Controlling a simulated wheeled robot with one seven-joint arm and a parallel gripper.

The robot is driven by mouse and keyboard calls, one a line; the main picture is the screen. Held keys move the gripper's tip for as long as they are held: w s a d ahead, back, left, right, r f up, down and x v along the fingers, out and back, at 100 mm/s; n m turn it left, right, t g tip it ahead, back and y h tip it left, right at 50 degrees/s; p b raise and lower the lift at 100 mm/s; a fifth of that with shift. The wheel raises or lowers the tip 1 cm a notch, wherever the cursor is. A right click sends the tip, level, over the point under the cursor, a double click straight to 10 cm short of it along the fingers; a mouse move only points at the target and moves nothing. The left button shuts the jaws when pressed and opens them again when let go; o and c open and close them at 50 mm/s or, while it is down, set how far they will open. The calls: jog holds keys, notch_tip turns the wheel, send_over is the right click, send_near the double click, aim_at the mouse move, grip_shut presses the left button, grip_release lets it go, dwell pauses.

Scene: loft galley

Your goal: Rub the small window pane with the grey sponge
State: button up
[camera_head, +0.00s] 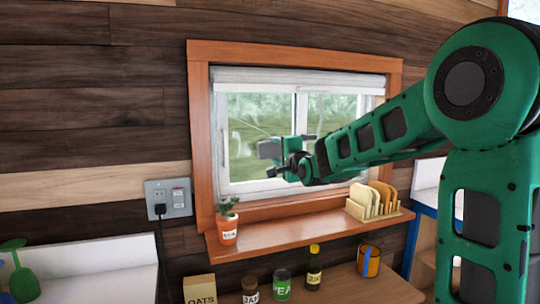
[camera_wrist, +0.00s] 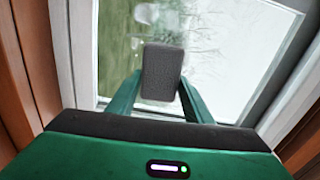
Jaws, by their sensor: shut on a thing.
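The small window pane (camera_head: 258,118) is the left half of a white-framed window in an orange wooden surround. It shows pale smears in the head view, and the pane (camera_wrist: 232,50) fills the back of the wrist view. My gripper (camera_head: 275,158) is in front of the lower part of the pane. It is shut on the grey sponge (camera_wrist: 162,72), which sits between its two green fingers in the wrist view. The sponge (camera_head: 269,149) looks small in the head view. I cannot tell whether the sponge touches the glass.
A wooden sill (camera_head: 290,232) below holds a potted plant (camera_head: 227,222) and a rack with bread slices (camera_head: 373,200). A socket with a plug (camera_head: 168,198) is left of the window.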

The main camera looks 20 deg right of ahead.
jog(key=shift+d, duration=1.8)
jog(key=shift+a, duration=0.15)
jog(key=shift+w+a, duration=0.1)
jog(key=shift+a, duration=5.25)
jog(key=shift+d+r, duration=0.1)
jog(key=shift+r, duration=1.15)
jog(key=d, duration=1)
jog(key=shift+d, duration=0.4)
jog(key=shift+a, duration=0.1)
